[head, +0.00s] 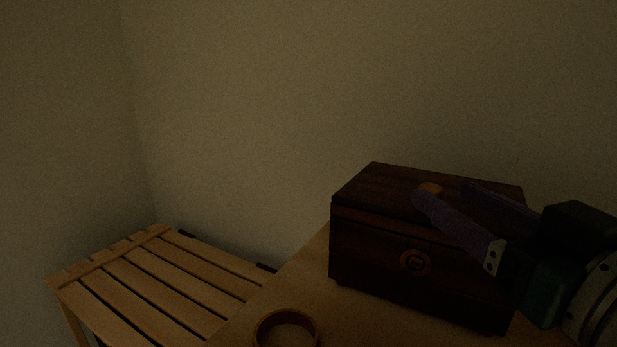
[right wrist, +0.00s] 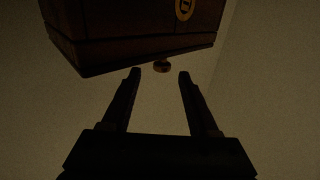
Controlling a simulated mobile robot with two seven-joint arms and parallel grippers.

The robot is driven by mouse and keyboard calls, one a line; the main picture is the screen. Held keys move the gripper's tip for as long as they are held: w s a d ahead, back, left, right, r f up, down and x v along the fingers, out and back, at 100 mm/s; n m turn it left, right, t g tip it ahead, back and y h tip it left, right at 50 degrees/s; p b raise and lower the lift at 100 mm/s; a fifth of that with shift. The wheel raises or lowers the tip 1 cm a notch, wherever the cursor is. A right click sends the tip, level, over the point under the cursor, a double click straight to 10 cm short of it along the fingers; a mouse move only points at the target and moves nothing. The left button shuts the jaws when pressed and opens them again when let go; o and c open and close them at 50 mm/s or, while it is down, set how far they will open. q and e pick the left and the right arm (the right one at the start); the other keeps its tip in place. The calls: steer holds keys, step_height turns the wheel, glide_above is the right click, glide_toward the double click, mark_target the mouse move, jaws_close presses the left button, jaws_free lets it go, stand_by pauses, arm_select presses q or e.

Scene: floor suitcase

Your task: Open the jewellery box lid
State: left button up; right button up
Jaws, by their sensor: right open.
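The jewellery box (head: 372,248) is dark wood and stands upright on the table, with its lid (head: 385,177) shut. A round knob (head: 431,188) is on top of the lid, and a round ring-shaped plate (head: 415,262) is on the front. My right gripper (head: 440,190) reaches in from the right over the lid, open, with its fingertips on either side of the knob in the picture. In the right wrist view the box (right wrist: 130,30) appears upside down, and the knob (right wrist: 162,67) shows between and just beyond the open fingertips (right wrist: 159,73). Contact cannot be told. My left gripper is out of view.
A wooden ring or bowl (head: 286,325) sits on the table (head: 300,285) at the front, left of the box. A slatted wooden bench (head: 150,290) stands at lower left. A plain wall (head: 260,110) is close behind the box. The light is dim.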

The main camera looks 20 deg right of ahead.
mark_target(414, 176)
steer(key=w, duration=0.7)
steer(key=shift+w+d, duration=0.15)
steer(key=shift+d, duration=0.05)
jaws_close()
stand_by(1.2)
